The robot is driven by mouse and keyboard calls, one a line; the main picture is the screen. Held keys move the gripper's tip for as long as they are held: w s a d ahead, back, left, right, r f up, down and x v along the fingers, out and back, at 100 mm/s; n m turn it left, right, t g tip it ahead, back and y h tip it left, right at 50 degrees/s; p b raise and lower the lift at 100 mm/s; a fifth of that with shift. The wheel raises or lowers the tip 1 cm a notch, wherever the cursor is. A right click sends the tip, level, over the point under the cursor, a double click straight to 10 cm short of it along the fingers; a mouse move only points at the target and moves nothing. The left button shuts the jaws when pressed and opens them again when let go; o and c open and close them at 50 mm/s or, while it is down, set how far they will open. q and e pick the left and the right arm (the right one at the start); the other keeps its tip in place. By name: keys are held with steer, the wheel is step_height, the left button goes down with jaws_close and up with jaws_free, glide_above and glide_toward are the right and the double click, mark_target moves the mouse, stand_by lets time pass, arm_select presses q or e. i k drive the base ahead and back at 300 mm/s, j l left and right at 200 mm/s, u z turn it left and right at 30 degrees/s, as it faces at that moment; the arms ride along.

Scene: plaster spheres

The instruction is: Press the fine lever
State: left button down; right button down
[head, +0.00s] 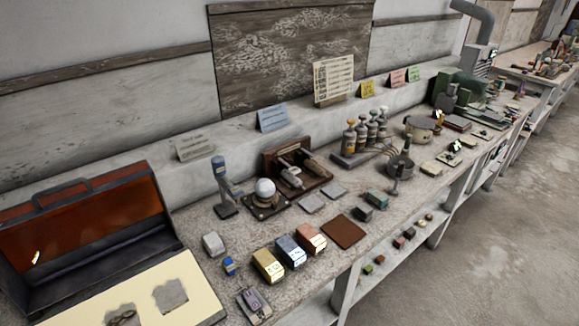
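I cannot tell for certain which part is the fine lever. A dark wooden board (303,173) on the workbench (225,230) carries metal fittings with handle-like parts. A white ball (265,187) sits on a dark square base just left of it. A small grey device with a purplish top (254,302) lies at the bench's near edge; its details are too small to read. A rack (352,157) farther right holds several bottle-shaped pieces with light rods in front. Neither of my grippers is in view.
An open dark case with a red-brown lid lining (90,220) stands at the left. A blue-topped upright tool (220,180), gold, blue and orange blocks (268,265), and a brown square (343,231) lie nearby. A lower shelf (385,272) and open floor (490,250) are at right.

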mark_target(294, 170)
steer(key=i+l, duration=0.15)
steer(key=l, duration=0.25)
steer(key=i+l, duration=0.15)
steer(key=l, duration=0.2)
steer(key=i+l, duration=0.15)
steer(key=l, duration=0.25)
steer(key=i+l+u, duration=0.1)
steer(key=l, duration=0.3)
steer(key=u, duration=1.7)
steer(key=i+l, duration=0.05)
